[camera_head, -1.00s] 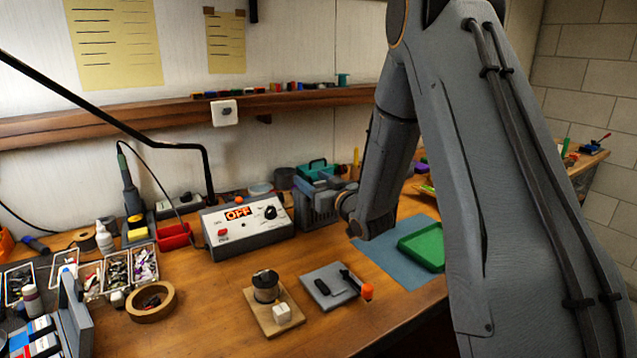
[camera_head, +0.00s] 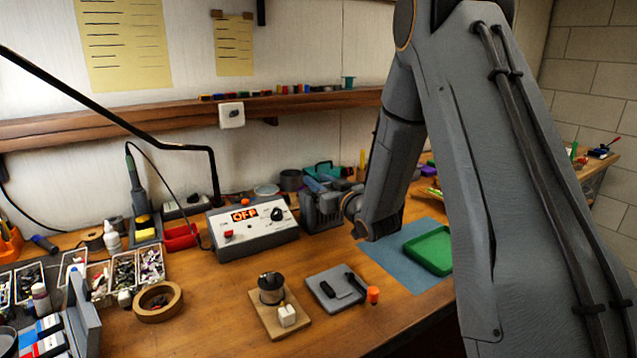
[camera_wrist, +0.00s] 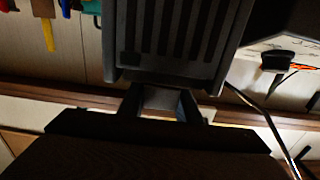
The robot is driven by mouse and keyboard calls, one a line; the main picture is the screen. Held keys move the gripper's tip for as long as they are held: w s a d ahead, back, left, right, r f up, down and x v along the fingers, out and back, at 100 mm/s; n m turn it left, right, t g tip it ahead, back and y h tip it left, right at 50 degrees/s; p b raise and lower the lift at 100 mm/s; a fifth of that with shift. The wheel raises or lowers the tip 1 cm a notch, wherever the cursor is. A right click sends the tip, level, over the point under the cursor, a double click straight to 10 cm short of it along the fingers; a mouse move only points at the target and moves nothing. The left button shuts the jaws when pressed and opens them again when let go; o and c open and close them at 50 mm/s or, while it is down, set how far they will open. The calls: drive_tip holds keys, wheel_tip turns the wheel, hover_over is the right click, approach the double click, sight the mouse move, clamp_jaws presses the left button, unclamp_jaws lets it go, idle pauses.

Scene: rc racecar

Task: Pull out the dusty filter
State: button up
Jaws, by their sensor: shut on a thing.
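The blue-grey boxy unit (camera_head: 322,205) stands on the bench, right of the OFF display box. In the wrist view the slatted dark face (camera_wrist: 175,35) fills the upper middle. My gripper (camera_wrist: 160,98) is at the lower edge of this face, its two dark fingers on either side of a small grey tab (camera_wrist: 160,99). The gripper is shut on this tab, which looks like the filter's. Where filter and housing part is too dark to tell. In the head view my forearm and wrist hide the unit's right side and the fingers.
The display box (camera_head: 252,226) stands close left of the unit. A green tray (camera_head: 430,250) lies on a blue mat (camera_head: 385,275) to the right. A wooden board (camera_head: 277,316) with a spool and a grey plate (camera_head: 336,289) lie in front. A shelf (camera_head: 300,104) runs behind.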

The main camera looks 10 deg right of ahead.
drive_tip(key=shift+r, duration=0.5)
idle(0.3)
wheel_tip(320, 180, up, 11)
drive_tip(key=p, duration=0.7)
drive_tip(key=shift+r, duration=0.2)
idle(1.3)
idle(0.3)
